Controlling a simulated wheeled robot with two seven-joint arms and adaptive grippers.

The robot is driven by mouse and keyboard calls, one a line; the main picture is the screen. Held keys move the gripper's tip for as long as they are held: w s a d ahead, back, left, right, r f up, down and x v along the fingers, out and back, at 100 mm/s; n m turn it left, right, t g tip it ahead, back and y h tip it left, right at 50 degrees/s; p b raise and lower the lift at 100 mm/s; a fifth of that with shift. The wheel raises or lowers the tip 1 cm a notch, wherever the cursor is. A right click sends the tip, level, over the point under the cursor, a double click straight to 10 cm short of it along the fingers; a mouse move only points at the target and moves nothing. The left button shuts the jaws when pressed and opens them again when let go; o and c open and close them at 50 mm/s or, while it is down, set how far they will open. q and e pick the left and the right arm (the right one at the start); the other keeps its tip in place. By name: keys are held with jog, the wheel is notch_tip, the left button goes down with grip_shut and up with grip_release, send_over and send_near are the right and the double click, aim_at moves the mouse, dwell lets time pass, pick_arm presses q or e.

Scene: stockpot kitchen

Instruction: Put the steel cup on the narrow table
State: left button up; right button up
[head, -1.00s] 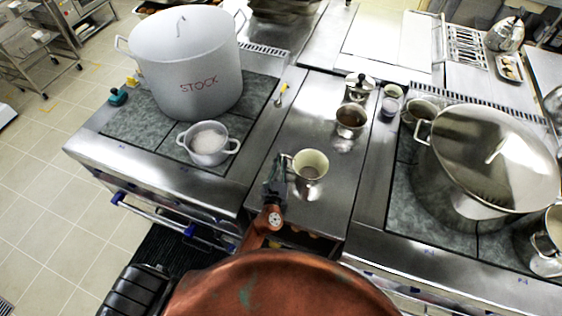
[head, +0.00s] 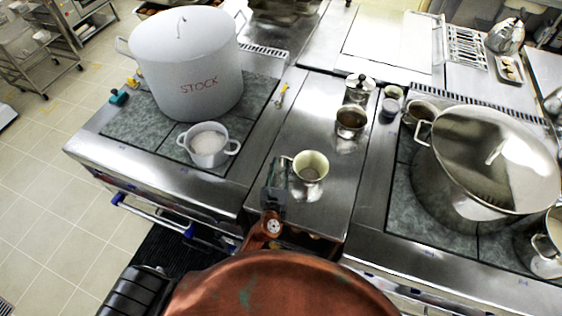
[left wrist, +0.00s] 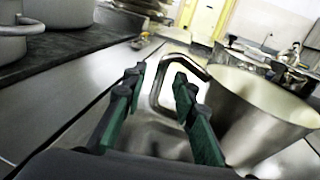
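The steel cup (head: 310,172), with a pale inside and a handle on its left, stands upright on the narrow steel table (head: 318,137) between the two stoves. My left gripper (head: 278,168) is just left of the cup at its handle side. In the left wrist view, its two fingers (left wrist: 158,76) are apart, with the handle showing between and beyond the tips. The cup (left wrist: 255,105) fills the right of that view, partly behind the right finger. I cannot tell whether a finger touches the handle. My right gripper is out of view.
A small white pot (head: 207,148) and a large stockpot (head: 190,75) stand on the left stove. A dark-filled steel vessel (head: 350,120) and a lidded steel pot (head: 359,90) stand farther back on the table. A big lidded pot (head: 470,190) is on the right stove.

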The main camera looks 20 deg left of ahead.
pick_arm(q)
jog(key=s, duration=0.3)
jog(key=s+d, duration=0.1)
jog(key=s, duration=0.5)
jog(key=shift+s+d+b, duration=0.35)
jog(key=shift+s+d, duration=0.05)
